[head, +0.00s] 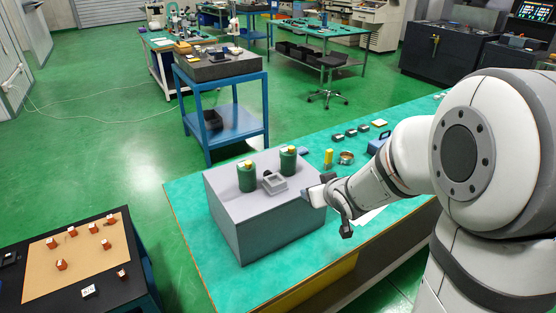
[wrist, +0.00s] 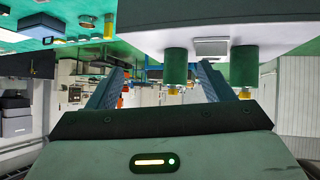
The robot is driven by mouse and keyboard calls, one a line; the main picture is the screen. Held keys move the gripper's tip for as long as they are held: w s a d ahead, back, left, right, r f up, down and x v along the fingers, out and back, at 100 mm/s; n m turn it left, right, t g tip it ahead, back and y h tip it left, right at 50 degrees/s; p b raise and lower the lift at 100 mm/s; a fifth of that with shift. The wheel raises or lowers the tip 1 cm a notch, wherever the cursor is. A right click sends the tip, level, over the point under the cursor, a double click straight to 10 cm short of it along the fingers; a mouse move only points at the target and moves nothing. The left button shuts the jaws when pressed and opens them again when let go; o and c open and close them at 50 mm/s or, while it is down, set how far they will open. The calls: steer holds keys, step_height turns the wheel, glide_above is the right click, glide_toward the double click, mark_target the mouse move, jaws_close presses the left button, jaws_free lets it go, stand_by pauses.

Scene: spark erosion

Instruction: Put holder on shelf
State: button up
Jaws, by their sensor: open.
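I cannot tell for certain which thing is the holder. Several small orange-red pieces with pale tops, possibly holders (head: 61,265), stand on a tan board on the black table at the lower left. A large grey block (head: 285,222) stands on the green table. On it are two dark green cylinders with yellow tops (head: 247,178) and a small grey square tray (head: 275,183). My gripper (head: 331,212) is open and empty at the block's right side. In the wrist view, my gripper's fingers (wrist: 162,74) are spread apart, with the green cylinders (wrist: 175,66) beyond them.
The green-topped table (head: 200,240) also carries a yellow bottle (head: 328,157), a round metal dish (head: 346,158) and small dark blocks. A blue-framed cart (head: 222,110) stands behind. Green floor (head: 110,170) is clear between the tables.

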mark_target(278, 183)
steer(key=w+a+f+y+p, duration=0.1)
steer(key=w+a+f, duration=0.1)
steer(key=a, duration=0.2)
steer(key=w+a+f+n+y+p, duration=0.1)
steer(key=w+a+y, duration=0.1)
steer(key=w+a, duration=0.1)
steer(key=w+a+f+n+t+y+p, duration=0.1)
steer(key=w+a+f, duration=0.1)
steer(key=w+a, duration=0.1)
steer(key=shift+w+a+f+y, duration=0.1)
steer(key=shift+a+f+y, duration=0.1)
steer(key=shift+a, duration=0.25)
steer(key=shift+w+a+f+y, duration=0.1)
steer(key=shift+a+y, duration=0.1)
steer(key=shift+a, duration=0.2)
steer(key=shift+w+a+f, duration=0.3)
steer(key=shift+w, duration=0.1)
steer(key=c, duration=1.3)
steer(key=shift+r, duration=0.1)
steer(key=shift+c, duration=0.2)
